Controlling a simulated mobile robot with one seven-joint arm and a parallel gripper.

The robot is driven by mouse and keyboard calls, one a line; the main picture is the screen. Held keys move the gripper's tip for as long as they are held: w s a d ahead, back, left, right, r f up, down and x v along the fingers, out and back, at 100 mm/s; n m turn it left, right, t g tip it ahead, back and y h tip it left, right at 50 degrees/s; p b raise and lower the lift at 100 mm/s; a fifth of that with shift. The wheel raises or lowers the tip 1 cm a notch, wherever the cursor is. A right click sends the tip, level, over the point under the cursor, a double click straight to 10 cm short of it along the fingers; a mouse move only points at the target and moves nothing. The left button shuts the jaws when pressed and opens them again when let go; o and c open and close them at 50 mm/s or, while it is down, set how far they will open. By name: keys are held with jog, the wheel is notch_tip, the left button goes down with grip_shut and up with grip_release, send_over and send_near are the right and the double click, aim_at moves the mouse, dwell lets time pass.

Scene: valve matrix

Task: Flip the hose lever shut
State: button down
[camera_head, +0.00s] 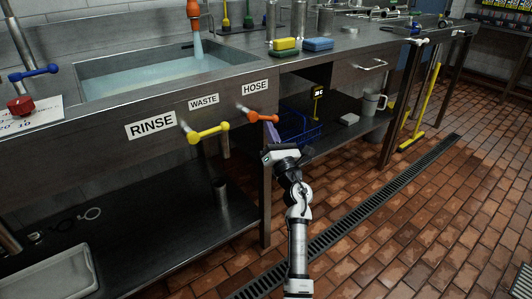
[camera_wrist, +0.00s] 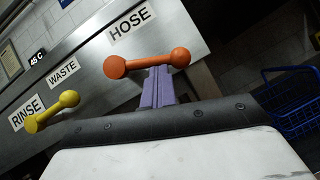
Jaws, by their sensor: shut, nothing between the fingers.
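The orange hose lever (camera_head: 262,117) sits on the counter front below the HOSE label (camera_head: 255,87). Its bar lies roughly sideways, from a larger knob at left to a smaller knob at right. It also shows in the wrist view (camera_wrist: 138,63). My gripper (camera_head: 271,132) is shut and empty, its purple fingers (camera_wrist: 158,72) pointing at the lever. In the wrist view the fingertips overlap the underside of the bar near its right knob. I cannot tell whether they touch it.
A yellow lever (camera_head: 208,132) is left of the hose lever, below the WASTE label (camera_head: 203,102). Water runs from the orange spout (camera_head: 193,8) into the sink (camera_head: 150,72). A blue wire basket (camera_head: 300,128) stands on the lower shelf at right. The tiled floor at right is mostly clear.

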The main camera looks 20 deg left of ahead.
jog(key=shift+w+d+r+n+g+y+b, duration=0.2)
jog(key=shift+r+n+g+y+b, duration=0.15)
jog(key=shift+n+y+b, duration=0.35)
jog(key=shift+w+d+r+n+g+y+b, duration=0.15)
jog(key=shift+n+g+y+b, duration=0.25)
jog(key=shift+n+b, duration=0.55)
jog(key=shift+w+d+r+n+g+y+b, duration=0.1)
jog(key=shift+w+r+n+g+y+b, duration=0.3)
jog(key=shift+n+b, duration=0.45)
jog(key=shift+s+a, duration=0.1)
jog(key=shift+s, duration=0.05)
